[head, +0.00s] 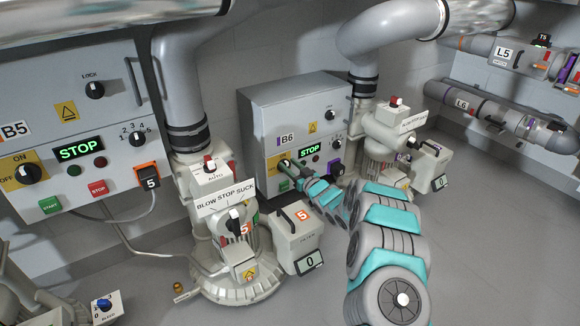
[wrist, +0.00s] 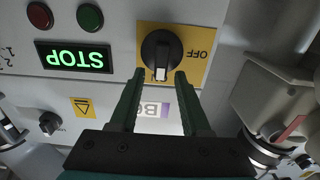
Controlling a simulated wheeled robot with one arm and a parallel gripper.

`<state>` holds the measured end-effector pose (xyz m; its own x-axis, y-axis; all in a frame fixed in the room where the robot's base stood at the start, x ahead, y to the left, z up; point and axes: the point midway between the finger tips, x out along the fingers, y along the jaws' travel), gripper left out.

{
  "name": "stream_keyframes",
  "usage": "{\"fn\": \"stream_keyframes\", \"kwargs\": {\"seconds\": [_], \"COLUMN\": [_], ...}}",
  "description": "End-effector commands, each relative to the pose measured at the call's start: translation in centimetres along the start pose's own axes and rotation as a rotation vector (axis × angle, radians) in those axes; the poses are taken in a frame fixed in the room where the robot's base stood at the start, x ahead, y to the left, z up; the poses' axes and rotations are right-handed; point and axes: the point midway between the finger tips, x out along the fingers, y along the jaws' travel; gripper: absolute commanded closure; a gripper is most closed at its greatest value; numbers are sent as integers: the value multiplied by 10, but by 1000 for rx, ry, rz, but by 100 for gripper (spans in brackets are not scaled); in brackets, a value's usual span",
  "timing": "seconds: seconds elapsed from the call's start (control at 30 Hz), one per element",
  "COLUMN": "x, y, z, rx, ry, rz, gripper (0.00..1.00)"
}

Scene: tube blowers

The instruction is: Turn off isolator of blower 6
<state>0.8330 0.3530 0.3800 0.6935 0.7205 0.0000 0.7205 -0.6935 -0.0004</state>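The isolator of blower 6 is a black knob (wrist: 161,52) on a yellow plate (wrist: 197,60) in the wrist view, which shows the panel upside down. Its white mark points down in the picture, and the upside-down OFF label lies to its right. No ON label is visible there. My gripper (wrist: 159,74) is open, its two green fingertips on either side of the knob's lower end; contact cannot be told. In the head view my gripper (head: 283,164) reaches the left of the B6 cabinet (head: 262,110), covering much of the knob area.
The B6 display (wrist: 75,57) reads STOP, near a red lamp (wrist: 40,15) and a green lamp (wrist: 89,15). The B5 cabinet (head: 45,100) stands left, with blower 5 (head: 240,265) before it. Pipes (head: 410,25) run overhead. Grey floor is clear at right.

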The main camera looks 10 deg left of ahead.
Motion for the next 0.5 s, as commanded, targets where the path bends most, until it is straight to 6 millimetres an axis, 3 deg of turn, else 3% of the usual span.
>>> {"fn": "stream_keyframes", "kwargs": {"seconds": [0.03,0.4,0.5], "x": [0,0,0], "y": [0,0,0], "z": [0,0,0], "rx": [0,0,0], "ry": [0,0,0], "rz": [0,0,0], "gripper": [60,100,100]}}
